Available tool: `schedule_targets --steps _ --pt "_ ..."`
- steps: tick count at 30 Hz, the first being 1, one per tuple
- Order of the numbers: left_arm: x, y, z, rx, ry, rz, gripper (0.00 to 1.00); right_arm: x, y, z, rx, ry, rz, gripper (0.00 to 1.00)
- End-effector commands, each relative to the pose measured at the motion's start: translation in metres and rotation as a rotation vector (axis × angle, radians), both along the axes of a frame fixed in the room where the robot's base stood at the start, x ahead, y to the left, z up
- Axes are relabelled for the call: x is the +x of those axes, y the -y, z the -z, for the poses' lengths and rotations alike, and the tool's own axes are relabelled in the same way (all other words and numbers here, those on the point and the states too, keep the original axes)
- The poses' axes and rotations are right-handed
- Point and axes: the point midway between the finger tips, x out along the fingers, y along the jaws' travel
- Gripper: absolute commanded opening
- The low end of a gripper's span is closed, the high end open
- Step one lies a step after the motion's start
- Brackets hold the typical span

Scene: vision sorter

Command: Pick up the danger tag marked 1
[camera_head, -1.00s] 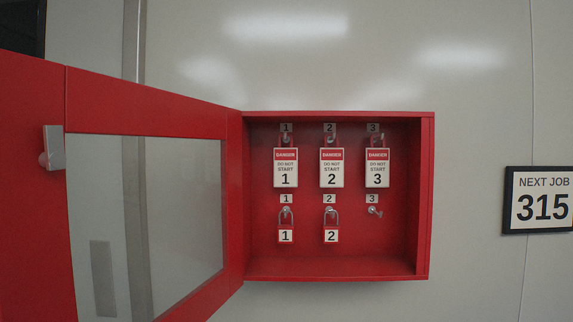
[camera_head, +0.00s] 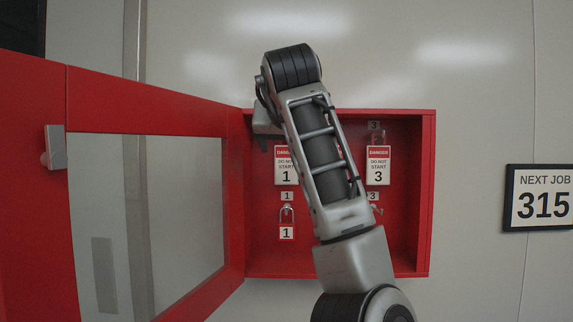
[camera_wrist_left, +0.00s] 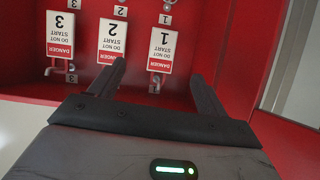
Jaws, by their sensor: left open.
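The danger tag marked 1 (camera_head: 285,173) is a white tag with a red DANGER band, hanging in the upper row of the red cabinet. Part of its right edge and top are hidden by my arm in the head view. In the left wrist view, upside down, tag 1 (camera_wrist_left: 161,48) shows between the fingertips of my left gripper (camera_wrist_left: 158,70), which is open and empty. The fingers point toward the tag; I cannot tell the exact gap. In the head view, my left arm covers most of the gripper. My right gripper is not in view.
Tag 2 (camera_wrist_left: 112,40) hangs beside tag 1, close to one finger; tag 3 (camera_head: 378,172) hangs farther right. Padlock 1 (camera_head: 287,232) hangs below tag 1. The red cabinet (camera_head: 432,200) has its glazed door (camera_head: 235,200) swung open to the left. A sign reading 315 (camera_head: 540,205) is at right.

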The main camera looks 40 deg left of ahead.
Motion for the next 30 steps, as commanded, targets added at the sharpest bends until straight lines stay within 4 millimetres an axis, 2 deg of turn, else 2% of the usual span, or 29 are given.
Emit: schedule_targets --steps 1,3,8,21,26,30 --pt "-0.008 0.001 -0.016 -0.013 0.017 0.002 0.76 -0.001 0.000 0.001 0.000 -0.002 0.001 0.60" --pt "-0.015 0.002 -0.029 -0.024 0.027 0.003 0.76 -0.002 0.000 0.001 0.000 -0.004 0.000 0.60" --pt "-0.018 -0.002 -0.038 -0.036 0.033 0.002 0.76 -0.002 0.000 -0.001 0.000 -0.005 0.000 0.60" --pt "0.041 -0.051 -0.001 -0.035 0.031 0.000 0.76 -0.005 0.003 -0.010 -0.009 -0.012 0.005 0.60" --pt "0.050 -0.059 0.005 -0.035 0.036 0.002 0.76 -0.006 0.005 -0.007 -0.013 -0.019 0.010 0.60" --pt "0.057 -0.064 0.011 -0.036 0.033 0.002 0.76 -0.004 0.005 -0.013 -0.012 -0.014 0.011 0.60"
